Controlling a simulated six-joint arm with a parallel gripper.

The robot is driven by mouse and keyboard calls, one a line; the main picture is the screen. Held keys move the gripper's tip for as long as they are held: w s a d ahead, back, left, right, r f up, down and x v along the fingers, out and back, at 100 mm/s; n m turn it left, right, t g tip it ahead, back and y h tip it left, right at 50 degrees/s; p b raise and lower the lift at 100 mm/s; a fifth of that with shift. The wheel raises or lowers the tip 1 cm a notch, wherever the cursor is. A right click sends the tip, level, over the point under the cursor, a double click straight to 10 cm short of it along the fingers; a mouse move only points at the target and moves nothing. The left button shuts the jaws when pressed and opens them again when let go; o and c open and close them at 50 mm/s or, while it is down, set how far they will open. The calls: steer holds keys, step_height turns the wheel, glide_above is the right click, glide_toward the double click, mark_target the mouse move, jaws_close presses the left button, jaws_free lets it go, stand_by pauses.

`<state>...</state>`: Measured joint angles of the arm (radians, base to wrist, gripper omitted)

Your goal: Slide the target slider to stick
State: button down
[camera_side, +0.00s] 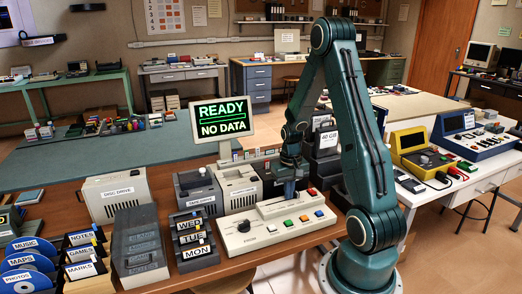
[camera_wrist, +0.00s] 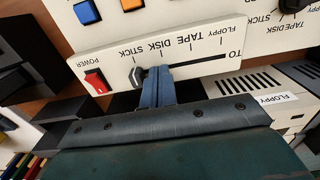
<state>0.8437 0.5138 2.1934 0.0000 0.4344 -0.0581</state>
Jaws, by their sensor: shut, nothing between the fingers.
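The target slider's panel (camera_wrist: 205,62) shows upside down in the wrist view, marked TO, with stops STICK, DISK, TAPE and FLOPPY. Its dark slider knob (camera_wrist: 138,76) stands at the left end of the slot, by the STICK mark. My gripper (camera_wrist: 155,72) is shut and empty, with its blue fingers just right of the knob, on the DISK side; I cannot tell if they touch it. In the side view my gripper (camera_side: 289,196) points down at the raised rear of the cream console (camera_side: 268,238), and the knob is hidden there.
A red power switch (camera_wrist: 95,81) lies left of the slot. Coloured buttons and a black dial (camera_side: 243,226) are on the console front. A monitor (camera_side: 222,120) reading READY, NO DATA stands behind. Drives and disk boxes (camera_side: 192,235) crowd the left.

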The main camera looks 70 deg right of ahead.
steer(key=shift+r, duration=0.1)
step_height(320, 180, up, 7)
stand_by(1.0)
steer(key=shift+a, duration=0.1)
steer(key=w+a+r+n+t+h, duration=0.15)
steer(key=a+r+n, duration=0.25)
steer(key=a+r, duration=0.9)
steer(key=s+a+r+n+t, duration=0.2)
steer(key=s+a, duration=0.2)
steer(key=a, duration=0.3)
steer(key=s+a+r+n+t+y, duration=0.1)
steer(key=s+a+r+n+t, duration=0.1)
steer(key=a, duration=0.5)
steer(key=shift+s+r+n, duration=0.45)
steer(key=shift+s+n, duration=0.05)
steer(key=shift+s, duration=0.45)
